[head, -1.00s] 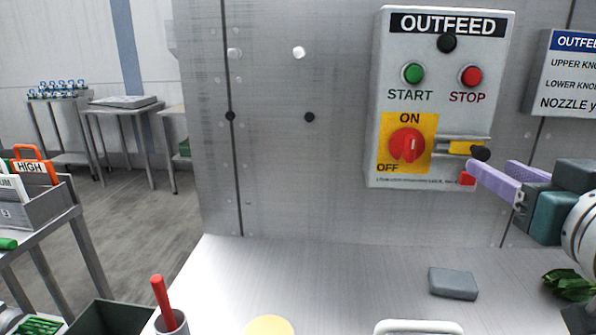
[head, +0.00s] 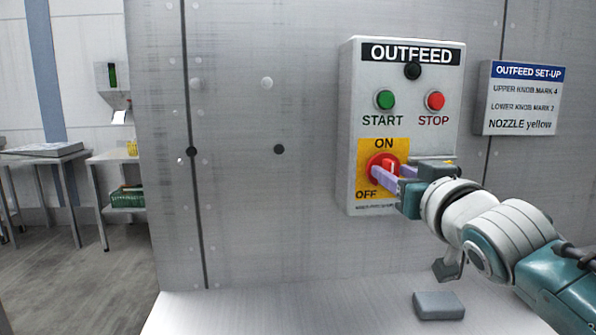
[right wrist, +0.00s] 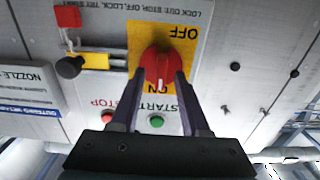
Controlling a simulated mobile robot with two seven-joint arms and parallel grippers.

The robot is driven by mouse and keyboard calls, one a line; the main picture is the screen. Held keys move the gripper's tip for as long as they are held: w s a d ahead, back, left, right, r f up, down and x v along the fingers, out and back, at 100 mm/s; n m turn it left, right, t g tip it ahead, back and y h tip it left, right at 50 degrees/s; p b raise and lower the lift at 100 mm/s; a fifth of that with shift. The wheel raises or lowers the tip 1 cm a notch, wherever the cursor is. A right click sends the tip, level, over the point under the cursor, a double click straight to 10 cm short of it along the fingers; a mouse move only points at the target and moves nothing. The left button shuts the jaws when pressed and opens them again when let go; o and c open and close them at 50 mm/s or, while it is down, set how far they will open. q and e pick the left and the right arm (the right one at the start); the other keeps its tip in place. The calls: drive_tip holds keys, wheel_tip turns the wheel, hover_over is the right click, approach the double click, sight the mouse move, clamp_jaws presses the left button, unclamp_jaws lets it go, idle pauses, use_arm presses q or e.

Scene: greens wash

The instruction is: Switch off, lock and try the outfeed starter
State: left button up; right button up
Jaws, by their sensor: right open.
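The grey OUTFEED starter box (head: 447,135) is on the steel panel, with a green START button (head: 385,100) and a red STOP button (head: 435,100). Its red rotary knob (head: 381,162) sits on a yellow ON/OFF plate (head: 367,150). In the right wrist view, upside down, the knob (right wrist: 157,68) has its white mark toward ON. My right gripper (head: 385,176) is open, its two fingers on either side of the knob; contact is unclear. My left gripper is out of view.
A set-up sign (head: 522,98) hangs right of the box. A grey block (head: 439,305) lies on the steel bench (head: 300,312) below. The panel left of the box is clear apart from small studs.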

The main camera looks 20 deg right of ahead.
drive_tip(key=shift+w, duration=0.35)
drive_tip(key=shift+c, duration=0.3)
clamp_jaws()
